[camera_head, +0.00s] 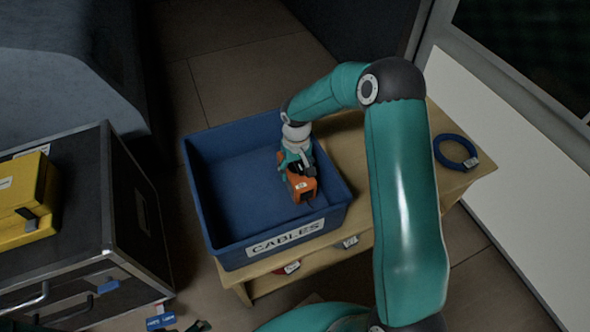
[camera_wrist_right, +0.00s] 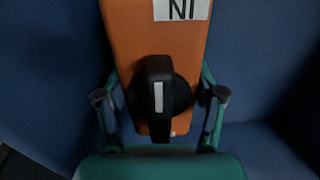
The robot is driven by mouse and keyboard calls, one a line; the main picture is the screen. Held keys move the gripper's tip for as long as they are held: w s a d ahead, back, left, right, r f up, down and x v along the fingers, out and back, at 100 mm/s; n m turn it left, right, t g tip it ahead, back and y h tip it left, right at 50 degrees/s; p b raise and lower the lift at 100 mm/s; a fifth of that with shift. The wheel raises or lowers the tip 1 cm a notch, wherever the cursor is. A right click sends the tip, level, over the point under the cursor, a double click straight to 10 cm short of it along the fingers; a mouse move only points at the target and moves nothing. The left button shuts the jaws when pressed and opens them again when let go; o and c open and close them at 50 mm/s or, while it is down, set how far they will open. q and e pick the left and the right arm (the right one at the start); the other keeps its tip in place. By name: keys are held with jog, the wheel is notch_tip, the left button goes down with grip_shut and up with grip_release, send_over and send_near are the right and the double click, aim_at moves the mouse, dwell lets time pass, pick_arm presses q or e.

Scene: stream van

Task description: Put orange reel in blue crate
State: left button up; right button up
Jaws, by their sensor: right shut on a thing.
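The orange reel (camera_head: 302,187) has a white label and is in the right part of the blue crate (camera_head: 222,245), which is marked CABLES. My right gripper (camera_head: 299,168) reaches down into the crate from above and is shut on the reel. In the right wrist view the orange reel (camera_wrist_right: 152,40) shows a black hub with a handle, and the fingers of my right gripper (camera_wrist_right: 160,100) stand on both sides of it. I cannot tell whether the reel touches the crate floor.
The crate stands on a wooden bench (camera_head: 455,180). A blue cable ring (camera_head: 456,152) lies on the bench at the right. A black case (camera_head: 85,220) with a yellow box (camera_head: 25,195) on it stands at the left. The crate's left part is empty.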

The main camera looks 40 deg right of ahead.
jog(key=o, duration=1.2)
jog(key=shift+f, duration=0.1)
jog(key=shift+o, duration=0.2)
notch_tip(320, 180, up, 12)
jog(key=shift+r+p, duration=0.1)
jog(key=shift+p, duration=1.05)
